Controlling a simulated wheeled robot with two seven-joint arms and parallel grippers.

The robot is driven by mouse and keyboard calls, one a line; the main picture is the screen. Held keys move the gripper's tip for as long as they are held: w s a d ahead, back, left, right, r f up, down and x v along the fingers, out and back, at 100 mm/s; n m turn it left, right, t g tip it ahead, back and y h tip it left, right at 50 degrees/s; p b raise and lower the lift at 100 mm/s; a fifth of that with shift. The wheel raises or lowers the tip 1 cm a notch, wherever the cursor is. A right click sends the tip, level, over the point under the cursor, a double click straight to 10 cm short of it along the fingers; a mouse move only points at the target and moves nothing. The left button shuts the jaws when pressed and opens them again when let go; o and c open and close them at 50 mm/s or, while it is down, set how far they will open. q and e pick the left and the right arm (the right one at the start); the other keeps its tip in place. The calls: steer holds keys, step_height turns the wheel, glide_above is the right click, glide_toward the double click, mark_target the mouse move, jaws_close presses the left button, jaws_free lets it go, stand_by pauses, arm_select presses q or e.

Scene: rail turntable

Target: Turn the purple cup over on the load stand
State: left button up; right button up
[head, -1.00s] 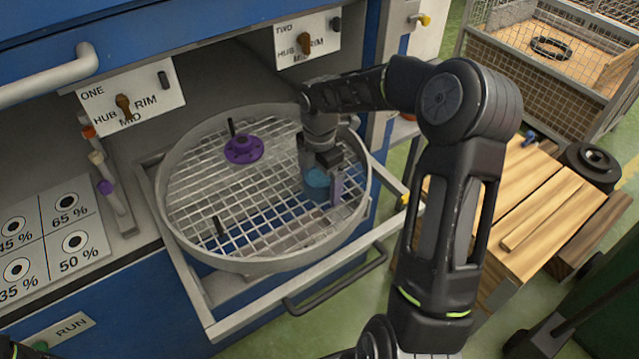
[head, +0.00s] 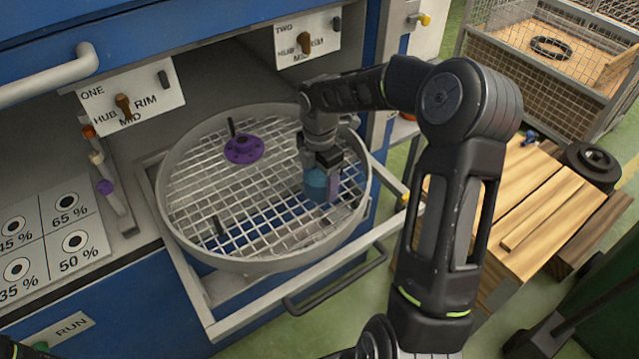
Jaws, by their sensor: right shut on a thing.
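A purple flanged piece (head: 243,149) with a raised round middle lies at the back of the round wire-mesh basket (head: 163,205); I see no other clearly purple cup. My right gripper (head: 321,178) reaches down into the right side of this basket and is shut on a blue round cup-like piece (head: 315,185). A pale lavender-grey part shows beside the blue piece, and I cannot tell if it is a finger. Whether the blue piece touches the mesh is unclear. The gripper is apart from the purple piece. My left gripper is out of view.
Black posts (head: 218,224) rise from the mesh. The basket sits on a pulled-out drawer frame (head: 205,308) with a black handle. Blue cabinet panels with knobs stand behind.

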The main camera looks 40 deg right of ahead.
steer(key=shift+c, duration=1.2)
steer(key=shift+r, duration=0.15)
step_height(320, 180, up, 10)
steer(key=b, duration=0.1)
steer(key=shift+a, duration=0.1)
steer(key=w+a+m, duration=0.2)
steer(key=a+m, duration=0.6)
steer(key=m, duration=0.1)
steer(key=w+a+f+m, duration=0.1)
steer(key=w+a+m, duration=0.1)
steer(key=a+m, duration=0.7)
steer(key=shift+f, duration=0.3)
